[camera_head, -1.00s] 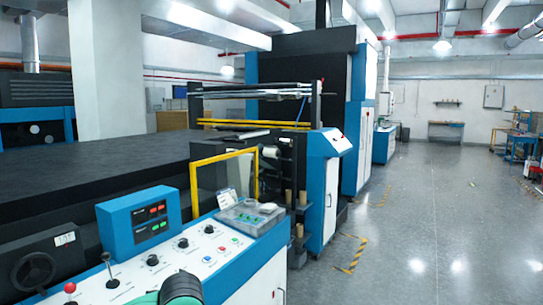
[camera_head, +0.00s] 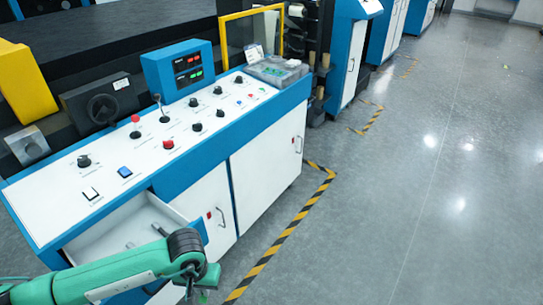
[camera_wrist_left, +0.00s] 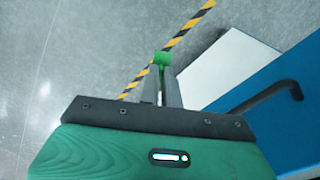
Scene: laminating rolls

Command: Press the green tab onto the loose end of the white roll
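The green tab (camera_wrist_left: 163,58) is between the fingertips of my left gripper (camera_wrist_left: 159,82) in the left wrist view. The fingers are close together on it, above the floor. In the head view my left gripper (camera_head: 195,287) is low, in front of the console, pointing down, with a small bit of green at its tip. A white roll (camera_head: 297,11) appears small at the top of the head view, beside the yellow frame; its loose end cannot be made out. My right gripper is not in view.
The blue and white console (camera_head: 150,160) has an open drawer (camera_head: 130,232) right by my left arm. A clear plastic box (camera_head: 275,72) sits on its far end. Yellow-black tape (camera_head: 290,232) marks the floor, which is clear to the right.

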